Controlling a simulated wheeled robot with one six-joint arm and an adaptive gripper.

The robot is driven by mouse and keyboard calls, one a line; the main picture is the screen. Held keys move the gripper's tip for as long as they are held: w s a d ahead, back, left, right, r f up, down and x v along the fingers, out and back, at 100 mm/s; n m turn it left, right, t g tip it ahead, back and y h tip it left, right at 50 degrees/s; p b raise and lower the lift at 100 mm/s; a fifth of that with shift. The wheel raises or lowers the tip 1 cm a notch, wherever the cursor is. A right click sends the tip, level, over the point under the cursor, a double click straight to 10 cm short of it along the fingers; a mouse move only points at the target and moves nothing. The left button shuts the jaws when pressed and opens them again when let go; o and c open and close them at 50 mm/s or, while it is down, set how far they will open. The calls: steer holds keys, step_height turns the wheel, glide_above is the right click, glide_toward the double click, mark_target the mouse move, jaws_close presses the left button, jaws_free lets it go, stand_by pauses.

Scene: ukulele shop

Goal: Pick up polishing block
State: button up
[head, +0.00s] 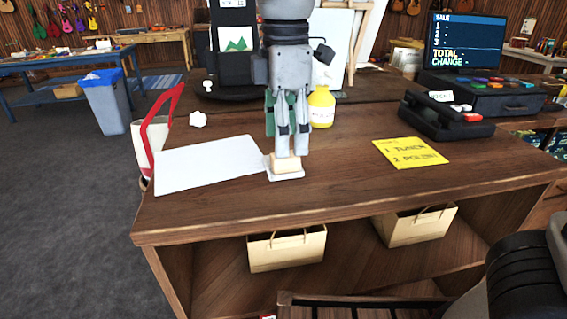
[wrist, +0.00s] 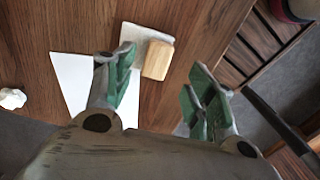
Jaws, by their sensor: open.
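The polishing block (head: 286,164), a small pale wooden block, sits on a white pad or cloth (head: 287,176) near the counter's front edge. The wrist view also shows the block (wrist: 158,60), with the white pad (wrist: 130,34) beside and under it. My gripper (head: 292,148) points down just above the block, fingers apart and empty. In the wrist view, the block appears between and just beyond the fingertips of my gripper (wrist: 163,68). Whether the tips touch it I cannot tell.
A white sheet (head: 208,164) lies left of the block, with a crumpled white piece (head: 198,119) behind it. A yellow bottle (head: 321,107) stands close behind my gripper. A yellow note (head: 411,153) and black card terminal (head: 445,118) are right. The counter front between is clear.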

mark_target(290, 167)
steer(key=f, duration=0.5)
steer(key=shift+w, duration=0.25)
steer(key=c, duration=1.1)
